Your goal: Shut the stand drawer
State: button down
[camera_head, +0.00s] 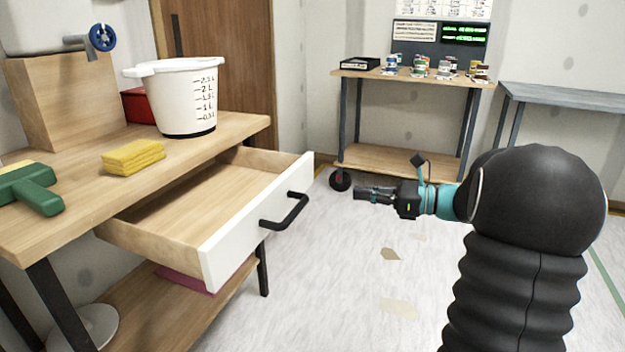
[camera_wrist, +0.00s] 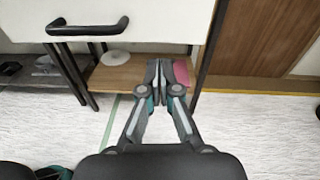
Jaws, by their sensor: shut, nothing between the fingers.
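The stand drawer (camera_head: 262,216) is pulled well out of the wooden stand on the left in the head view. Its inside is empty, and its white front carries a black bar handle (camera_head: 285,211). In the wrist view the white drawer front (camera_wrist: 150,20) fills the top, with the handle (camera_wrist: 88,27) at the upper left. My gripper (camera_head: 357,192) is shut and empty, to the right of the drawer front and apart from it. In the wrist view my gripper's fingertips (camera_wrist: 160,66) meet below the drawer front, right of the handle.
On the stand top (camera_head: 225,128) are a white measuring bucket (camera_head: 180,98), yellow cloths (camera_head: 133,156) and a green tool (camera_head: 30,189). A pink item (camera_wrist: 181,72) lies on the lower shelf (camera_wrist: 117,78). The floor between is clear.

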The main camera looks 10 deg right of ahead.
aim_at(305, 177)
jog(key=shift+m+t, duration=0.5)
jog(key=x, duration=0.4)
jog(key=w+x, duration=0.1)
jog(key=x, duration=0.3)
jog(key=d+b+x, duration=0.1)
jog(key=x, duration=0.3)
jog(key=shift+w+a+r, duration=0.2)
jog(key=shift+w+r, duration=0.05)
jog(key=shift+w, duration=0.2)
jog(key=shift+d, duration=0.1)
